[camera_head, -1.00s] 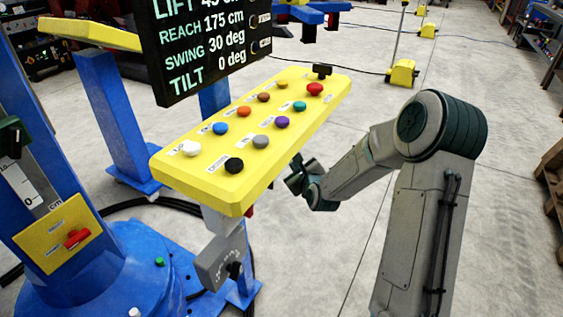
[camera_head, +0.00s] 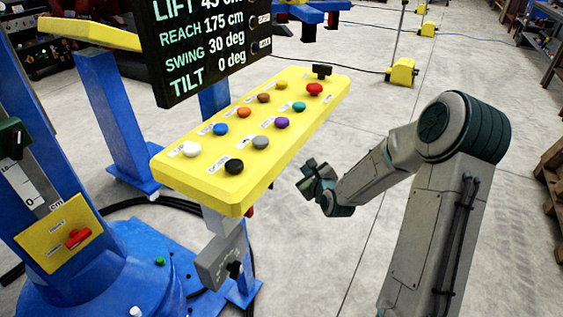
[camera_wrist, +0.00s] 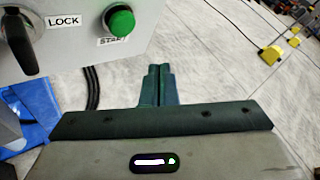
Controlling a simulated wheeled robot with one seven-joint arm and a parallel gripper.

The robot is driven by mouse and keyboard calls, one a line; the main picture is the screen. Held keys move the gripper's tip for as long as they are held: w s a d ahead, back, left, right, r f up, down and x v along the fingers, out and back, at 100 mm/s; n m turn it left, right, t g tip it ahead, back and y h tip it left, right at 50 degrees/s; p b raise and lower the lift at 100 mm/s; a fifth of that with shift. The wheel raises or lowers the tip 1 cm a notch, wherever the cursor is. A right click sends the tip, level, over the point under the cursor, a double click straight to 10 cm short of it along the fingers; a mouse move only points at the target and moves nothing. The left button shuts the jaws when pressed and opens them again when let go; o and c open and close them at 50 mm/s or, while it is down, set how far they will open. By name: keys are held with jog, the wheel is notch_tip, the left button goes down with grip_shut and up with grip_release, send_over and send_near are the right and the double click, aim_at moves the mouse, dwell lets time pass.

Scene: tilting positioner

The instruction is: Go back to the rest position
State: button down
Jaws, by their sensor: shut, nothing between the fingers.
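My gripper (camera_head: 309,170) is to the right of the yellow control panel (camera_head: 243,196), apart from its edge, in the head view. In the wrist view my gripper (camera_wrist: 158,70) has its two dark green fingers together with nothing between them. Below the panel in the head view hangs a grey box (camera_head: 218,264) with a dark knob. The wrist view shows a grey box face with a black handle (camera_wrist: 18,38) labelled LOCK and a green button (camera_wrist: 119,21), both beyond and left of the fingers.
The panel carries several coloured buttons, including a red one (camera_head: 314,89). A black display (camera_head: 205,45) reads reach 175 cm, swing 30 deg, tilt 0 deg. A blue column base (camera_head: 75,275) stands at left.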

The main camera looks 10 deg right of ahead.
jog(key=s+r+n+g+h+p, duration=0.1)
jog(key=s+r+n+g+p, duration=0.3)
jog(key=s+r+n, duration=0.3)
jog(key=s+a+r+n+g+h+p, duration=0.1)
jog(key=s+r+n+g+p, duration=0.2)
jog(key=s+r+n, duration=0.5)
jog(key=s+r+n+g+p, duration=0.4)
jog(key=s+r+n, duration=0.4)
jog(key=s+n, duration=0.5)
jog(key=s, duration=0.6)
jog(key=shift+s+a+r+g+h+p, duration=0.2)
jog(key=shift+s+g+h+p, duration=0.1)
jog(key=shift+h, duration=0.1)
